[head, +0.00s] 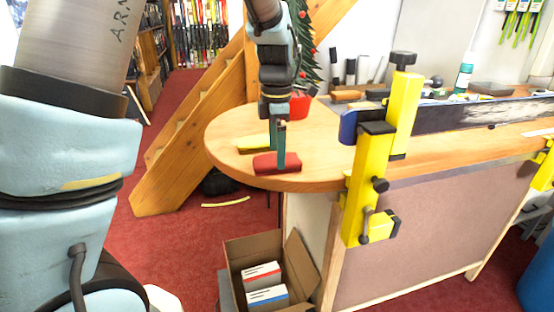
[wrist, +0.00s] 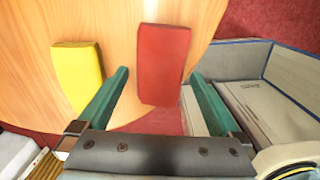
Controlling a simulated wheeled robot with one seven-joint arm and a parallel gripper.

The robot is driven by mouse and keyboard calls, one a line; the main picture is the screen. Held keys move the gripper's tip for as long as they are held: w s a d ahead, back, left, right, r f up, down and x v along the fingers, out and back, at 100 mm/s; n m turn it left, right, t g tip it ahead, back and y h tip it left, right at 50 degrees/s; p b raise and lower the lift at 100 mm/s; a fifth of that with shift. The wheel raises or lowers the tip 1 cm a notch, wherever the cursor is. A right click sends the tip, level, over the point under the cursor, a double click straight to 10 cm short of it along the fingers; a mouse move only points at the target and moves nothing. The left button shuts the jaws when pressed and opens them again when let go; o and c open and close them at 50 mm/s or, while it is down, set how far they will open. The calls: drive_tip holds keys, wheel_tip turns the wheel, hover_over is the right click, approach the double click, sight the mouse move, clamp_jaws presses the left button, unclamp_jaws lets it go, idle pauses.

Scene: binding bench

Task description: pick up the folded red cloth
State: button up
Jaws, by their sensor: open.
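The folded red cloth (head: 268,163) lies flat on the rounded end of the wooden bench top, close to its edge. In the wrist view the red cloth (wrist: 163,64) is a narrow block just beyond and between the fingertips. My gripper (head: 281,160) points down at the cloth and hides part of it in the head view. In the wrist view my gripper (wrist: 158,74) is open, with one green finger on each side and nothing held. I cannot tell whether a finger touches the cloth.
A yellow folded cloth (wrist: 78,76) lies left of the red one, outside the left finger. A yellow clamp (head: 402,100) stands on the bench to the right. An open cardboard box (head: 240,285) with small boxes sits below. Wooden stairs (head: 190,130) rise behind.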

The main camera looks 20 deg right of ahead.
drive_tip(key=shift+f, duration=0.8)
drive_tip(key=shift+c, duration=0.2)
drive_tip(key=c, duration=1.1)
